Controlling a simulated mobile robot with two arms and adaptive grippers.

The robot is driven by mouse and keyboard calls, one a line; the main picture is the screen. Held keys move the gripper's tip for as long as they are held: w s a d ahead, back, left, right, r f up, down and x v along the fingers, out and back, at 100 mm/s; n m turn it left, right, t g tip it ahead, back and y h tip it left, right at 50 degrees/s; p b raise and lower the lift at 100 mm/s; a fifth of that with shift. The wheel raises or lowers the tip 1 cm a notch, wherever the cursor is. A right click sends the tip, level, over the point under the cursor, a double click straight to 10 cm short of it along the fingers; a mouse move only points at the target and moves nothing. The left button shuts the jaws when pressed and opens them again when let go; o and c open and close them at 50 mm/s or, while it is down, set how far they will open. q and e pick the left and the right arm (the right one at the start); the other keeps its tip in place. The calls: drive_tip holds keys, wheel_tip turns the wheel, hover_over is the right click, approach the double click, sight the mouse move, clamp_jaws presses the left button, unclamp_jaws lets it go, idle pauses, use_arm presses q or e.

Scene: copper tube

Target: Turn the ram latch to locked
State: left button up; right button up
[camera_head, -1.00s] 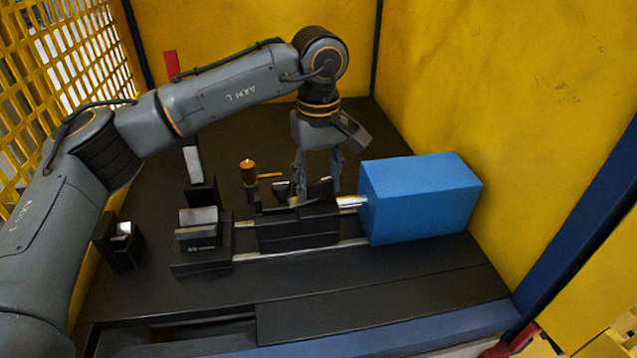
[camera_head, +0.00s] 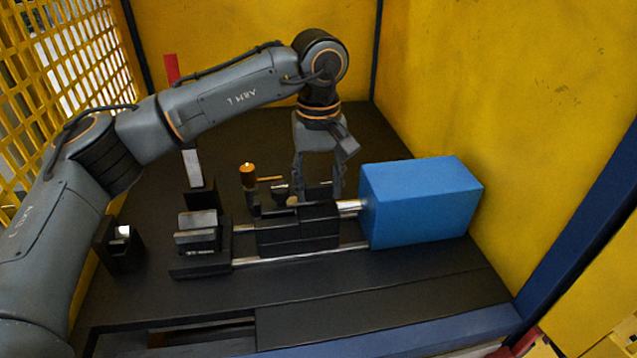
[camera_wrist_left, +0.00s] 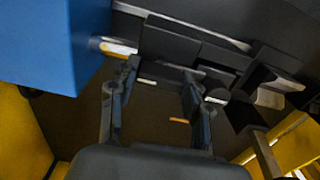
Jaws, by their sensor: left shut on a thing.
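The black ram block (camera_head: 298,232) sits on two shiny rails, left of a blue box (camera_head: 420,202). My left gripper (camera_head: 318,195) points down at the back top edge of this block. Its fingers stand apart, one on each side of a dark part that I take to be the ram latch; the fingers and block largely hide it. A small brass-coloured round piece (camera_head: 293,201) shows by the left finger. In the left wrist view the gripper (camera_wrist_left: 160,78) has its fingertips at the dark block's edge. The latch's exact angle cannot be told. My right gripper is not in view.
A black fixture with a grey top (camera_head: 198,222) stands at the rails' left end. A small black holder (camera_head: 121,243) is farther left. Yellow walls (camera_head: 500,80) enclose the table; its front is clear.

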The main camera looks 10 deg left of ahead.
sight(319, 184)
use_arm(q)
drive_tip(key=o, duration=1.2)
drive_tip(key=shift+c, duration=0.2)
drive_tip(key=shift+r, duration=4.05)
drive_tip(key=shift+d+r, duration=0.1)
